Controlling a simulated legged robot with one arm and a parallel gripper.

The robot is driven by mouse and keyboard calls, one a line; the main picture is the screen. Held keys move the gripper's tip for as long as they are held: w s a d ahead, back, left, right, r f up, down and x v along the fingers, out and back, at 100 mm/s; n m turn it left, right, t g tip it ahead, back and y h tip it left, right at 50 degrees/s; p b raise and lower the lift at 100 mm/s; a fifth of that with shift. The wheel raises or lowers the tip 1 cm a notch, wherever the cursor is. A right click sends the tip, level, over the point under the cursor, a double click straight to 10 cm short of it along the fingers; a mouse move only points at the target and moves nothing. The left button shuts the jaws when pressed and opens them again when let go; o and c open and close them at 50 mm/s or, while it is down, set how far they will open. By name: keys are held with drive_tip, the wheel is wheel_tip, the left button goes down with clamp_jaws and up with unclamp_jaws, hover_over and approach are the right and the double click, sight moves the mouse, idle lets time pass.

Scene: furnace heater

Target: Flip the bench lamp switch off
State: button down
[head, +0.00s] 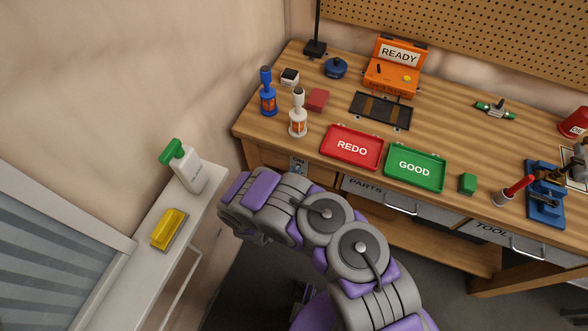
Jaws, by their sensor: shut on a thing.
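My purple and grey arm reaches from the lower right to just below and left of the switch. My gripper cannot be made out; no fingertips show.
The bench top (455,120) holds a red REDO tray (352,148), a green GOOD tray (415,168), blue and white torches, and an orange READY case (395,75). A white side shelf (197,213) at left carries a bottle (185,165) and a yellow sponge (168,228).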

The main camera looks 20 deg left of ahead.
sight(298, 166)
wheel_tip(298, 166, down, 3)
drive_tip(key=t+b, duration=0.2)
drive_tip(key=t, duration=0.1)
drive_tip(key=t+b, duration=0.2)
drive_tip(key=t, duration=0.1)
drive_tip(key=shift+s+a+f+b, duration=0.1)
drive_tip(key=shift+a+b, duration=0.05)
drive_tip(key=shift+b, duration=0.25)
drive_tip(key=shift+t+b, duration=0.4)
drive_tip(key=shift+b, duration=0.3)
drive_tip(key=c, duration=1.2)
unclamp_jaws()
drive_tip(key=b+v, duration=0.7)
drive_tip(key=v, duration=1)
drive_tip(key=shift+a+f, duration=0.15)
drive_tip(key=shift+f, duration=0.05)
